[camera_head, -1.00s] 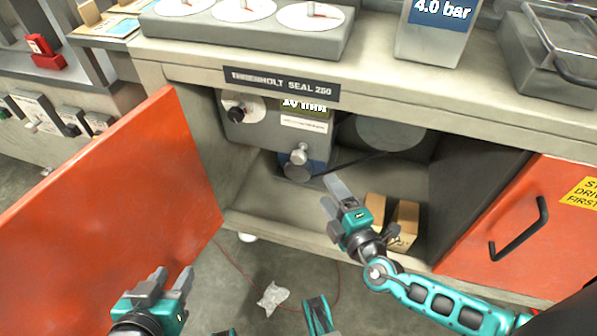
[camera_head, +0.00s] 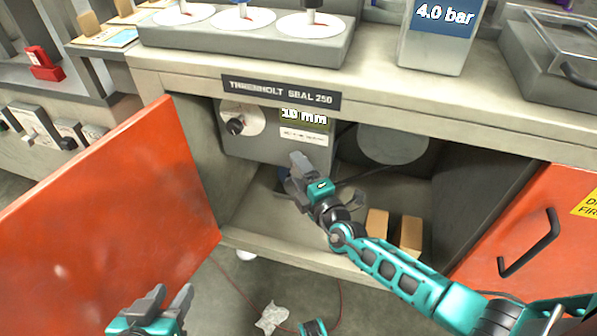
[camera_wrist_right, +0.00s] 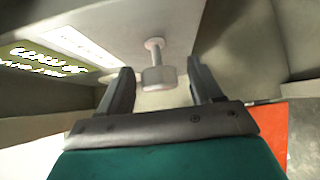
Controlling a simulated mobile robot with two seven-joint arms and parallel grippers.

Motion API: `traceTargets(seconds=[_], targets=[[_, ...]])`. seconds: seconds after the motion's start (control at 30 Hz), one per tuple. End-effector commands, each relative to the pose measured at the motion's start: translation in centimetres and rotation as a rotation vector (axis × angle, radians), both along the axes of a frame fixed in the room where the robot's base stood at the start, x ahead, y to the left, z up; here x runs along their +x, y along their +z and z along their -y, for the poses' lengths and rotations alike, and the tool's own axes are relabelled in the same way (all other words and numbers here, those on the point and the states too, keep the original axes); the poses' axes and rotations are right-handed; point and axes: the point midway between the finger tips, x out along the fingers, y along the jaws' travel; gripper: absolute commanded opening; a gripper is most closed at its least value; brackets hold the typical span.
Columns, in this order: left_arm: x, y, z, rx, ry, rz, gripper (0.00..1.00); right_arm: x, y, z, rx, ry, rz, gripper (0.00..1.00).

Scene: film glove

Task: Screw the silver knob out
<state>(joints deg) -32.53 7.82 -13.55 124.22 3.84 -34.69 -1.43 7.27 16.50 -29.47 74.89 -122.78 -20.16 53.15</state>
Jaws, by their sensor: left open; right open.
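The silver knob (camera_wrist_right: 157,75) shows in the right wrist view, on a short stem under the grey machine housing (camera_wrist_right: 140,25). It lies between the two open fingers of my right gripper (camera_wrist_right: 161,88), with gaps on both sides. In the head view my right gripper (camera_head: 297,168) is inside the open cabinet and hides the knob. My left gripper (camera_head: 168,299) is open and empty at the bottom left, in front of the orange door.
The open orange door (camera_head: 120,210) stands at the left of the cabinet. A black dial (camera_head: 236,125) and a "10 mm" display (camera_head: 304,117) are on the housing. Small cardboard boxes (camera_head: 410,235) stand on the cabinet floor. Another orange door (camera_head: 530,230) is at the right.

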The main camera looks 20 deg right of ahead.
Motion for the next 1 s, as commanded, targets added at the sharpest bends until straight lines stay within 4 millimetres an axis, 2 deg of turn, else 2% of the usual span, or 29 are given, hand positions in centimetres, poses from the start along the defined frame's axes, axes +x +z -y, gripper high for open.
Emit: traceTargets(seconds=[0.37,0.9,1.0], targets=[[0.19,0.18,0.07,-0.003,0.0,0.007,0.43,0.58,0.0,-0.1,0.001,0.0,-0.001,0.65],[0.16,0.18,0.13,-0.004,-0.001,0.006,0.43,0.55,0.0,-0.1,0.0,0.0,-0.001,0.13],[0.1,0.21,0.14,-0.004,-0.001,0.005,0.43,0.54,0.03,-0.09,-0.001,0.0,-0.002,0.12]])
